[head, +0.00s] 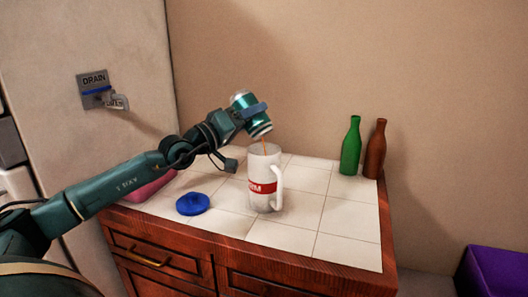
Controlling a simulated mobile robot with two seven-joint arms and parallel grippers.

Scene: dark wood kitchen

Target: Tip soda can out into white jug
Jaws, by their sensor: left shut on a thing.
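A green and silver soda can (245,105) is held tilted, top end down, above the white jug. My left gripper (253,112) is shut on the can. A thin brown-orange stream runs from the can's lower end towards the mouth of the jug. The white jug (262,170), with a red label and a handle on its right, stands upright on the tiled counter. The can and jug are apart. The inside of the jug is hidden. My right gripper is not in view.
A round blue lid-like disc (193,204) lies left of the jug. A green bottle (351,148) and a brown bottle (375,150) stand at the back right. A pink object (150,188) sits partly behind my left arm. The tiled counter (345,220) is clear at the front right.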

